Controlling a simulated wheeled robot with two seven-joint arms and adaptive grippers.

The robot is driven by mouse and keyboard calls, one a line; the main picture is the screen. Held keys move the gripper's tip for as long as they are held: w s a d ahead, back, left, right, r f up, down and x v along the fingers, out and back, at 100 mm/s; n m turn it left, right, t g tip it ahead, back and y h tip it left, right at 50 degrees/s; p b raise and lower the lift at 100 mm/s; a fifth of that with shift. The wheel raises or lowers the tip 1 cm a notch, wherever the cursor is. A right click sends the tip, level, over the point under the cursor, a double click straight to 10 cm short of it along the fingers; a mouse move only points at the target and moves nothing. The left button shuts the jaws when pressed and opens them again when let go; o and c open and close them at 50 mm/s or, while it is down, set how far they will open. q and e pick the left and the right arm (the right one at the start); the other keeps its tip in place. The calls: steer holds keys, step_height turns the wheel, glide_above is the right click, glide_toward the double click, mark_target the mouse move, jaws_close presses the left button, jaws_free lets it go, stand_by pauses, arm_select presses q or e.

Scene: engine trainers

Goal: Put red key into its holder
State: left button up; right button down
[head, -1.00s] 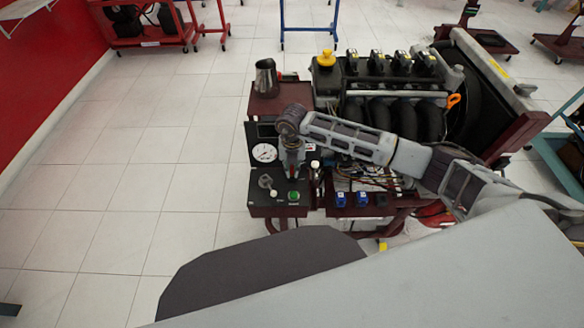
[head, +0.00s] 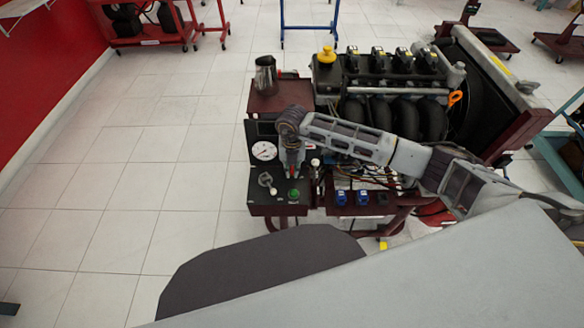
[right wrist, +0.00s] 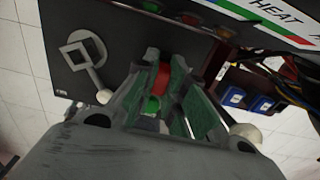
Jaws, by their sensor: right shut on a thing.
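My right gripper (head: 292,172) points down over the dark control panel (head: 262,208) at the near left of the engine trainer. In the right wrist view its green-padded fingers (right wrist: 172,95) are shut on the red key (right wrist: 162,76), of which only a small red part shows between them. The lower part of the key and whatever lies directly below it are hidden by the fingers. I cannot tell whether the key touches its holder. A green button (head: 293,195) is on the panel just below the gripper in the picture. My left gripper is not in view.
A grey lever with a square end (right wrist: 82,52) stands beside the fingers. A pressure gauge (head: 264,151), a metal jug (head: 266,75) and blue connectors (head: 341,197) are nearby. The engine (head: 385,95) rises behind my arm. The floor to the left is clear.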

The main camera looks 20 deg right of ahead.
steer(key=c, duration=1.4)
jaws_free()
steer(key=o, duration=0.3)
steer(key=shift+r+p, duration=1.2)
steer(key=shift+r, duration=0.45)
steer(key=shift+r+p, duration=1.5)
steer(key=shift+r, duration=0.85)
